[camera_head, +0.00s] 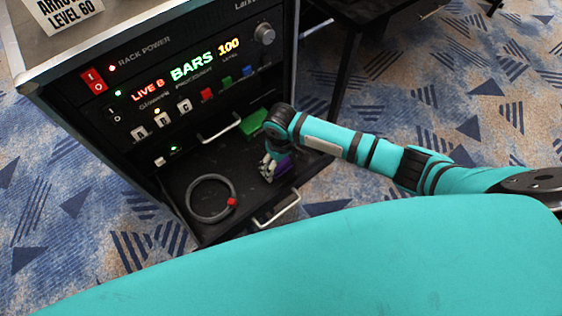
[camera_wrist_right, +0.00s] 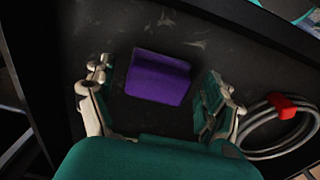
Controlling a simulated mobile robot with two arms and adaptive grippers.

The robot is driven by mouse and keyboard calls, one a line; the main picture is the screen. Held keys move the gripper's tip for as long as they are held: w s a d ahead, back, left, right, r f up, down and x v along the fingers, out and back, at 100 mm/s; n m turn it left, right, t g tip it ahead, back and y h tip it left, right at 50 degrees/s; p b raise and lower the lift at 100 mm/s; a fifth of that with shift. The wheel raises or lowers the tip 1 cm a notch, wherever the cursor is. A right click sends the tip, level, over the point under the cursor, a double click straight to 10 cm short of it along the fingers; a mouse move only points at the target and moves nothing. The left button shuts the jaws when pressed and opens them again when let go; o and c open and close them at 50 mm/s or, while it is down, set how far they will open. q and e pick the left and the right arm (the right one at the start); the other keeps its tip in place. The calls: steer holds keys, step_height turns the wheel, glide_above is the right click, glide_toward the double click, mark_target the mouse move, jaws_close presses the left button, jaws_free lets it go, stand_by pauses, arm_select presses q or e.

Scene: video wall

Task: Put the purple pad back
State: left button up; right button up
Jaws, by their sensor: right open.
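The purple pad (camera_wrist_right: 158,79) lies on the dark floor of the pulled-out rack drawer (camera_head: 186,168). In the head view only a small part of the pad (camera_head: 284,167) shows beside my right gripper (camera_head: 270,168). In the right wrist view my right gripper (camera_wrist_right: 160,95) is open, with one finger on each side of the pad and a gap to each. The pad is not gripped. My left gripper is not in view.
A grey cable coil (camera_head: 189,198) with a red clip lies in the drawer's front left part. A green block (camera_head: 254,121) sits at the drawer's back right. The drawer has a metal handle (camera_head: 277,212) at its front. The rack front (camera_head: 130,75) with lit controls stands behind.

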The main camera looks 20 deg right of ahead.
mark_target(281, 163)
step_height(281, 163, up, 12)
steer(key=p, duration=0.2)
steer(key=shift+f, duration=0.1)
